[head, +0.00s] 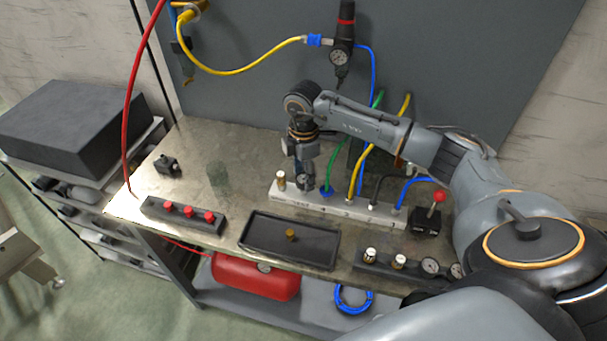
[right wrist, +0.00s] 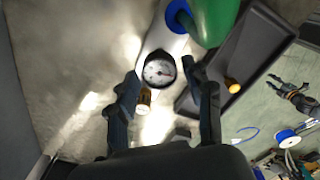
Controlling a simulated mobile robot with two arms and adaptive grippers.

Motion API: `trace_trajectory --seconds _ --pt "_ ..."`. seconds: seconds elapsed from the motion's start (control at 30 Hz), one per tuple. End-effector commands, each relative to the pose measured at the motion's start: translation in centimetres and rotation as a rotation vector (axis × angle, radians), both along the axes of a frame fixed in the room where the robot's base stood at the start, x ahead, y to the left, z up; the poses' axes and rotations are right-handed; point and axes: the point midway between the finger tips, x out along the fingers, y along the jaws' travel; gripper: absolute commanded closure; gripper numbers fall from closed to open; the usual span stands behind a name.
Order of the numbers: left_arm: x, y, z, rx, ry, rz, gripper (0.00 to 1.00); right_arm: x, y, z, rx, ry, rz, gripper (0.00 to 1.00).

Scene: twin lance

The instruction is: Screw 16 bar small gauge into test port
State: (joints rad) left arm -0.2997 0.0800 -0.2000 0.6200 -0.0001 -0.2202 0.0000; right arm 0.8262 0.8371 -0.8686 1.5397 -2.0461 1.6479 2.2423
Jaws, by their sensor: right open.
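A small round gauge (right wrist: 159,71) with a white dial and dark rim sits on the white manifold (head: 338,207), between the brass-capped port (head: 281,180) at its left end and the green hose. Its range marking is too small to read. My right gripper (head: 306,178) points down over this spot. In the right wrist view its fingers (right wrist: 166,90) are apart on either side of the gauge, without visibly gripping it. The gauge's thread and the port under it are hidden. A gripper that looks like my left one (right wrist: 293,97) shows far off; its jaw state is unclear.
A black tray (head: 262,247) with a brass fitting (head: 291,235) lies in front. A dark rack (head: 413,272) holds several gauges and fittings at front right. Green (head: 336,158), yellow, black and blue hoses rise close right of the gripper. A red-knobbed valve (head: 428,220) stands further right.

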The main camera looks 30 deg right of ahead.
Motion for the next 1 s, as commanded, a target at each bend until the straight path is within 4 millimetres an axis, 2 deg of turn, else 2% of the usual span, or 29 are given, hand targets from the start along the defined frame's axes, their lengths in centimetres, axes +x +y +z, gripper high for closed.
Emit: trace_trajectory --seconds 0.03,1.0 --pt "0.0 0.0 -0.6 0.000 0.000 0.000 0.61 0.0 -0.1 -0.3 -0.002 -0.001 0.068 0.49" --pt "0.0 0.0 -6.2 0.000 0.000 0.000 0.61 0.0 -0.2 -0.2 -0.002 -0.002 1.524 0.49"
